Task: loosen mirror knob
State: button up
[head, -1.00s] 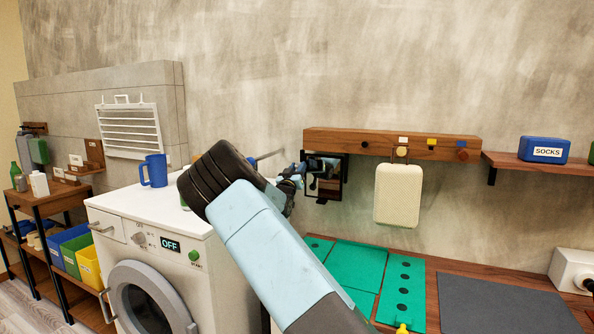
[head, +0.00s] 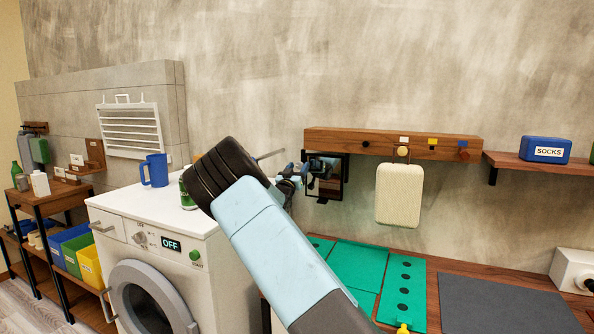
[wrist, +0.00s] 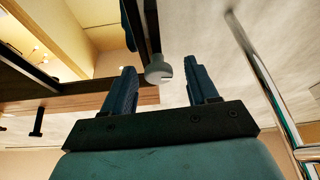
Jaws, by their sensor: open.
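The small dark-framed mirror (head: 334,190) hangs against the wall below the left end of the wooden rail, partly hidden by my gripper (head: 310,177). In the wrist view, a rounded grey knob (wrist: 158,70) sits at the end of a dark bar by the mirror (wrist: 95,38). My gripper (wrist: 160,80) is open, with one blue finger on each side of the knob near the fingertips. Gaps show on both sides of the knob, the wider one on the right. How deep the knob lies between the fingers is hard to tell.
A metal rod (wrist: 262,75) runs close to the right finger. A cream pouch (head: 398,194) hangs from the wooden rail (head: 350,142) right of the mirror. The washing machine (head: 150,222), with a blue mug (head: 156,171) on top, stands left. Green mats (head: 357,264) lie below.

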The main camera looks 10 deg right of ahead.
jog(key=v, duration=1.3)
jog(key=shift+s+a+f, duration=0.15)
jog(key=shift+a+f, duration=0.05)
jog(key=shift+d, duration=0.1)
jog(key=s+d+r+g+y, duration=0.2)
jog(key=s+d+g+y, duration=0.3)
jog(key=s+d+y, duration=0.3)
jog(key=s+a+r+n+g+y, duration=0.1)
jog(key=s+r+n+g+y, duration=0.15)
jog(key=s, duration=0.95)
jog(key=s+a+r+n+g+y, duration=0.2)
jog(key=s+r+y, duration=0.2)
jog(key=s, duration=0.8)
jog(key=s+d+f+n+g+h, duration=0.1)
jog(key=s+d+f+g+h, duration=0.1)
jog(key=s, duration=1.8)
jog(key=shift+s+g, duration=0.35)
jog(key=shift+g, duration=0.4)
